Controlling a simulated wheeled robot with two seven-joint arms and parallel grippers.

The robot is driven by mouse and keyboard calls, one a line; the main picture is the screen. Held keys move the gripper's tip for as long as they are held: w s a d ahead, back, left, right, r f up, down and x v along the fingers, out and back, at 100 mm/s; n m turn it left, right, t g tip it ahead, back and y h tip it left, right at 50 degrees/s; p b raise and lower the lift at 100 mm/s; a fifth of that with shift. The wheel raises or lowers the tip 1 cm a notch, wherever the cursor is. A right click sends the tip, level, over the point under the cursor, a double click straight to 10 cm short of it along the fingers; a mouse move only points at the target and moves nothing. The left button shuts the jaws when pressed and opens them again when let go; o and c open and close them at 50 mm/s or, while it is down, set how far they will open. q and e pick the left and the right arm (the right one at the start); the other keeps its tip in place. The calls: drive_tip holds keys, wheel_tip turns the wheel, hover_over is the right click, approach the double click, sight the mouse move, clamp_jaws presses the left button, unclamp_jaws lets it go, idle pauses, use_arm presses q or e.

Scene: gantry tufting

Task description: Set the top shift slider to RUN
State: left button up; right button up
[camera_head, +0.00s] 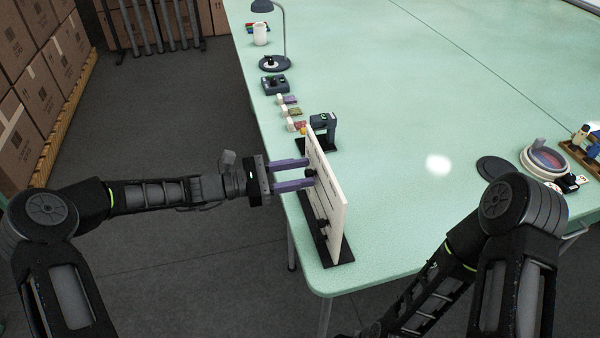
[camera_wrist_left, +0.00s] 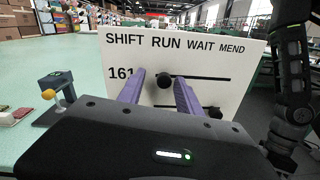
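The white shift board (camera_head: 328,190) stands upright on a black base at the table's near left corner. In the left wrist view the board (camera_wrist_left: 250,62) reads SHIFT, RUN, WAIT, MEND, with 161 beside the top slot. The top slider's black knob (camera_wrist_left: 163,79) sits at the left part of its slot, below the word RUN. My left gripper (camera_head: 306,173) is open, its two purple fingers reaching toward the board on either side of that knob. A lower knob (camera_wrist_left: 213,113) is partly hidden by my gripper. My right gripper is out of view.
A dark device (camera_head: 323,124) stands just behind the board. Small coloured blocks, a dark box (camera_head: 274,84) and a lamp (camera_head: 275,62) line the left table edge. A round dish (camera_head: 546,162) lies at right. The middle of the table (camera_head: 420,90) is clear.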

use_arm(q)
drive_tip(key=b+v, duration=0.1)
drive_tip(key=v, duration=0.6)
drive_tip(key=shift+a+b, duration=0.3)
drive_tip(key=shift+a, duration=0.1)
drive_tip(key=shift+s, duration=0.15)
